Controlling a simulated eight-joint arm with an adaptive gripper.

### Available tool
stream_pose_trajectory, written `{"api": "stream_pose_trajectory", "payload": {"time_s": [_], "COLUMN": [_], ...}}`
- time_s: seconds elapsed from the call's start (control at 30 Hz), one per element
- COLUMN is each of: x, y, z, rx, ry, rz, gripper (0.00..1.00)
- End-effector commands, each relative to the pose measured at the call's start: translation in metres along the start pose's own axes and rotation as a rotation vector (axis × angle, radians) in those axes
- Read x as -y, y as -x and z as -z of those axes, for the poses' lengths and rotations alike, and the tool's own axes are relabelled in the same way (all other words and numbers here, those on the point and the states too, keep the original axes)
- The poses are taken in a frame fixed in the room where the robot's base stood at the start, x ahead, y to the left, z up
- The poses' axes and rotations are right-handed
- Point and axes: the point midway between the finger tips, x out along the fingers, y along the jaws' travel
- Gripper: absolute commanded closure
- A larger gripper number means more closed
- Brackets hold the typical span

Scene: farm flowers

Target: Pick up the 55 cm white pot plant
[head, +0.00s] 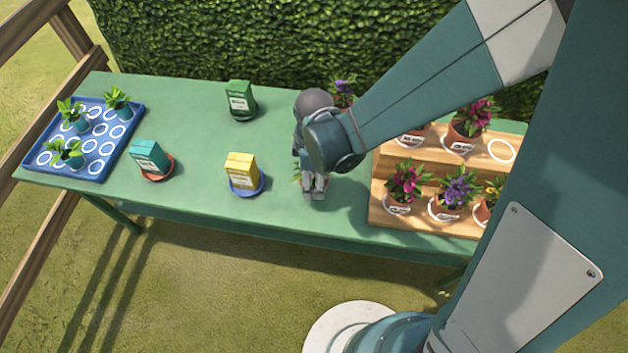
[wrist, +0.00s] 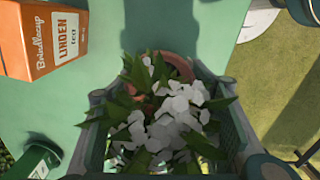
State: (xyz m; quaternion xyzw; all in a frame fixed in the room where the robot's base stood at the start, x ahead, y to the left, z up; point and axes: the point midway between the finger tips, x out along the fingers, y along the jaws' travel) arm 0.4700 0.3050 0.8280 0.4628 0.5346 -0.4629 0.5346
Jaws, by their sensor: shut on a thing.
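The white-flowered pot plant (wrist: 165,120) sits between the fingers of my gripper (head: 314,192) in the wrist view. Its white blooms and dark green leaves cover most of its terracotta-coloured pot, whose rim shows behind them. My gripper is shut on this plant, with one finger on each side. In the head view my gripper is over the green table, right of the yellow box, and hides nearly all of the plant; only a few leaves (head: 297,173) show at its left. I cannot tell whether the pot touches the table. No size label on it is readable.
A wooden stepped stand (head: 385,205) with labelled flower pots is close at right; one white ring (head: 502,150) on it is empty. A yellow box (head: 242,170), green box (head: 240,100), teal box (head: 149,157) and blue seedling tray (head: 127,142) are at left. A hedge (head: 220,40) stands behind.

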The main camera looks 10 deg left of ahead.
Motion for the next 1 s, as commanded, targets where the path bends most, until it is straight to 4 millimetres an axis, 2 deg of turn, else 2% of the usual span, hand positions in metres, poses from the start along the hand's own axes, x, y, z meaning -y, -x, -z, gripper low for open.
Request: {"api": "stream_pose_trajectory", "payload": {"time_s": [0.4, 0.6, 1.0], "x": [0.001, 0.0, 0.0], "y": [0.052, 0.071, 0.081], "z": [0.0, 0.0, 0.0], "rx": [0.0, 0.0, 0.0], "ry": [0.0, 0.0, 0.0], "rz": [0.0, 0.0, 0.0], "gripper": [0.68, 0.68, 0.68]}}
